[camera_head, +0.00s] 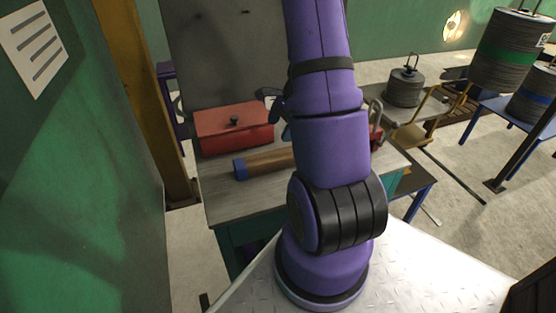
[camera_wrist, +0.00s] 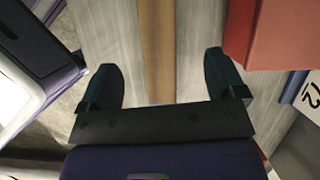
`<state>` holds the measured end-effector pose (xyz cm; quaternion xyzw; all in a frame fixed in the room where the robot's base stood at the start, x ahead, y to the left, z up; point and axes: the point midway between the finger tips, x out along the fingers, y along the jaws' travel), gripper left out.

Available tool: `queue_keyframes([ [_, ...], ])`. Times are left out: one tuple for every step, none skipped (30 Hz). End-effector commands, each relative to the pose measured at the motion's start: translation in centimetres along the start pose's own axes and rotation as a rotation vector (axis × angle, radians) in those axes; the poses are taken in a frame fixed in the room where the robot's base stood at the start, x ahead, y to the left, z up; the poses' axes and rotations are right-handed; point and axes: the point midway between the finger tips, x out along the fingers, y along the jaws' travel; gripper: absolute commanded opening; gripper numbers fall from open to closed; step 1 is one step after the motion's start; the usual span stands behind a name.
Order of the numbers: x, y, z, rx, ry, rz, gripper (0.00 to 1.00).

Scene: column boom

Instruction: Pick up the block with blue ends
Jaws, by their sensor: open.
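The block with blue ends (camera_head: 268,162) is a long wooden bar lying on the grey worktop in the head view. Its left blue end shows; its right part is hidden behind my purple arm. In the wrist view a plain wooden stretch of the block (camera_wrist: 157,45) runs up the picture between my fingers, with no blue end in sight. My gripper (camera_wrist: 164,75) is open, one dark finger on each side of the block, with gaps on both sides. I cannot tell its height above the block. In the head view my arm hides most of the gripper.
A red box (camera_head: 232,127) with a dark knob sits behind the block on the worktop (camera_head: 245,203); the red box (camera_wrist: 275,35) is close to the right finger in the wrist view. A weight stack (camera_head: 405,87) stands farther right. The worktop in front of the block is bare.

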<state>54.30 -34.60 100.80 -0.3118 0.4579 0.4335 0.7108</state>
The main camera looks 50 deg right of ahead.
Motion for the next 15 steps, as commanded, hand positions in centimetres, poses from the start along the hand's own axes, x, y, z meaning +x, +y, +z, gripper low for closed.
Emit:
queue_keyframes([
  [0.6, 0.2, -1.1, 0.042, 0.002, 0.003, 0.89],
  [0.8, 0.3, -1.6, 0.060, 0.003, 0.003, 0.89],
  [1.1, 0.4, -2.1, 0.080, 0.004, 0.003, 0.89],
  [1.2, 0.5, -2.4, 0.093, 0.005, 0.003, 0.89],
  [1.4, 0.5, -2.6, 0.103, 0.005, 0.003, 0.89],
  [1.7, 0.6, -2.9, 0.112, 0.006, 0.003, 0.89],
  [2.0, 0.6, -3.0, 0.116, 0.006, 0.004, 0.89],
  [2.4, 0.6, -3.0, 0.118, 0.006, 0.004, 0.89],
  [2.9, 0.6, -3.0, 0.121, 0.006, 0.004, 0.89],
  [3.4, 0.7, -3.0, 0.120, 0.005, 0.006, 0.89],
  [3.8, 0.7, -3.0, 0.120, 0.005, 0.006, 0.89],
  [4.5, 0.7, -3.0, 0.120, 0.006, 0.006, 0.89],
  [4.9, 0.7, -3.0, 0.119, 0.005, 0.006, 0.89],
  [5.3, 0.7, -3.0, 0.119, 0.005, 0.006, 0.89],
  [5.8, 0.7, -3.0, 0.119, 0.005, 0.005, 0.89],
])
